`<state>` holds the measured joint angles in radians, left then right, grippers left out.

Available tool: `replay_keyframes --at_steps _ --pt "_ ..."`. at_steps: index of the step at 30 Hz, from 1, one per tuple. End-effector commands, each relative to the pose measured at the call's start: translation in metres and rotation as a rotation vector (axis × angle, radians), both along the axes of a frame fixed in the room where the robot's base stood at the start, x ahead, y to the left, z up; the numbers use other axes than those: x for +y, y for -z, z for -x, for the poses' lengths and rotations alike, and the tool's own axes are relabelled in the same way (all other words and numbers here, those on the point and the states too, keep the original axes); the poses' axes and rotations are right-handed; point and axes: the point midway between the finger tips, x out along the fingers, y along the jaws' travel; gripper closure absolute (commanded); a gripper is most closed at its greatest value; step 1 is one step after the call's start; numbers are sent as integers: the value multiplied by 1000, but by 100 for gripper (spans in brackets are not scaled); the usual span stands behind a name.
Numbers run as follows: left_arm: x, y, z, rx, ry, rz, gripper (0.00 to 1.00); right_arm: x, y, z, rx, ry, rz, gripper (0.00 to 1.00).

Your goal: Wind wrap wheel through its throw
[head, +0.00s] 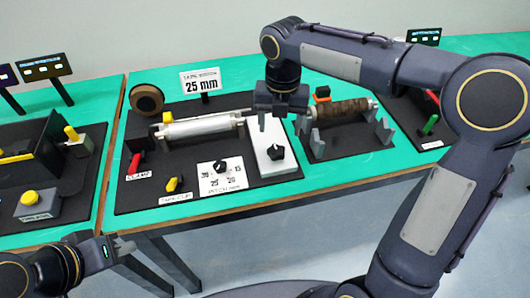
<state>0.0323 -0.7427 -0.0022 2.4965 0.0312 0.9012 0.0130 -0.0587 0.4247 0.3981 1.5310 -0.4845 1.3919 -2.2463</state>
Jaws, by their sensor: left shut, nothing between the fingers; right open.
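The wrap station's black board (150,202) lies on the green bench. No part is readably labelled as the wrap wheel; a black star-shaped knob (275,152) stands on a white block (262,132), and a brown round roll (147,98) stands at the back left. A silver roller (200,127) lies across the board beside the white block. My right gripper (278,118) points down above the back of the white block, open, and hides part of what is behind it. My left gripper (125,246) is shut and empty at lower left, in front of the bench.
A sign (200,82) reads 25 mm. A dark wrapped roller (342,111) rests in grey cradles at right.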

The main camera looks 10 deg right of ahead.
Motion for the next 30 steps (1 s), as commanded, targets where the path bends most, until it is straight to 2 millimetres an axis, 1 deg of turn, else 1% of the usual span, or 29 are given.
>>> replay_keyframes --at_steps 2,5,12,15,18,22,28,29,30 --pt "0 2 0 0 0 0 100 3 6 -3 6 -44 3 36" --pt "0 3 0 0 0 0 100 3 15 -4 7 -56 5 36" --pt "0 7 0 0 0 0 100 3 54 -3 9 -54 6 36" --pt "0 8 0 0 0 0 100 3 67 -3 8 -53 6 36" --pt "0 9 0 0 0 0 100 3 76 -3 7 -52 5 36" --pt "0 9 0 0 0 0 100 3 81 -3 7 -51 5 36" --pt "0 9 0 0 0 0 100 3 81 -3 6 -51 6 36" --pt "0 9 0 0 0 0 100 3 81 -3 6 -51 6 37" --pt "0 9 0 0 0 0 100 3 81 -3 6 -51 6 43"
